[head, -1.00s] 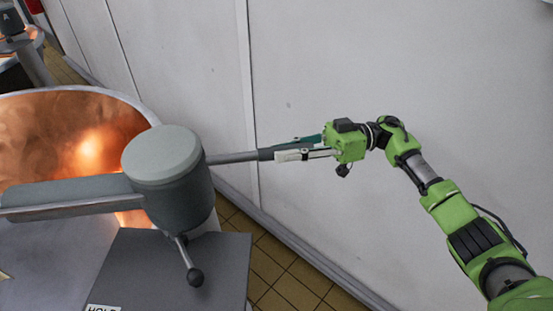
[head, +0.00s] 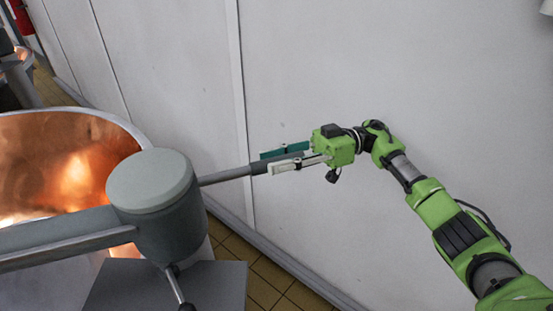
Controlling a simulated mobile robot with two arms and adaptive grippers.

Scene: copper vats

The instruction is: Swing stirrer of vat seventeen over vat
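The stirrer head (head: 153,205) is a grey drum with a pale lid at the rim of the large copper vat (head: 62,160). A grey beam (head: 60,240) runs left from it across the vat. A handle bar (head: 225,176) with a dark grip sticks out to the right, towards the wall. My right gripper (head: 278,163) has one finger on each side of the grip, apparently closed on it; the contact is partly hidden. No vat number is readable. My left gripper is not in view.
A pale panelled wall (head: 390,60) runs close behind my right arm. A grey plate (head: 215,285) lies below the drum, with a small lever (head: 178,285) above it. Tiled floor (head: 262,275) shows between plate and wall. Another vat (head: 18,75) stands at far left.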

